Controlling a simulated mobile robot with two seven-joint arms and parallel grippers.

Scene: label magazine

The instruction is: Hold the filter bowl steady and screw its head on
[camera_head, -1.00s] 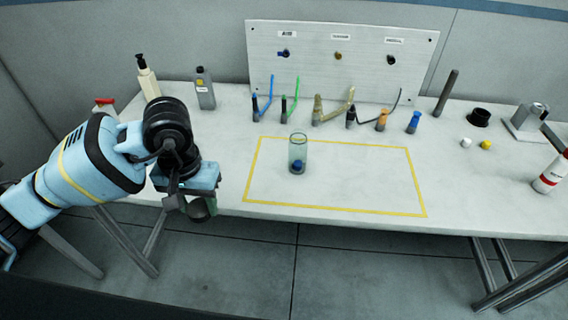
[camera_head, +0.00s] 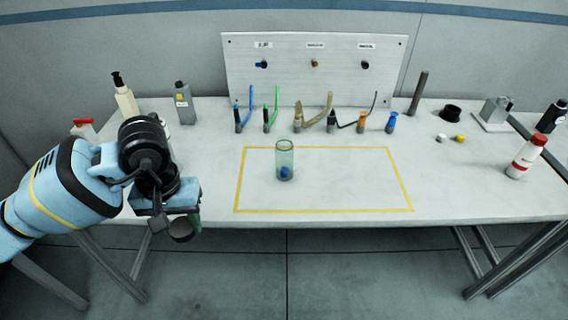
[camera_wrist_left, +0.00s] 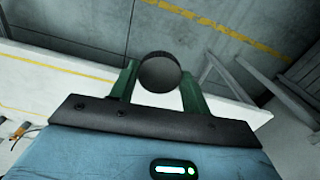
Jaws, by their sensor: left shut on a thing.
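The filter bowl (camera_head: 285,153) is a clear greenish cylinder standing upright and open at the top, with a blue piece inside near its bottom. It stands inside the yellow outline on the table. My left gripper (camera_head: 181,222) is left of the bowl, at the table's front edge, apart from it. It is shut on a dark round part, which looks like the filter head (camera_head: 181,231). In the left wrist view this dark part (camera_wrist_left: 160,73) sits between the green fingers. My right gripper is not in view.
Several coloured fittings (camera_head: 361,122) stand in a row behind the outline, before an upright panel (camera_head: 290,82). Bottles (camera_head: 184,102) stand at the back left. A red and white bottle (camera_head: 525,157) and a metal block (camera_head: 493,116) are at the right. The outlined area around the bowl is clear.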

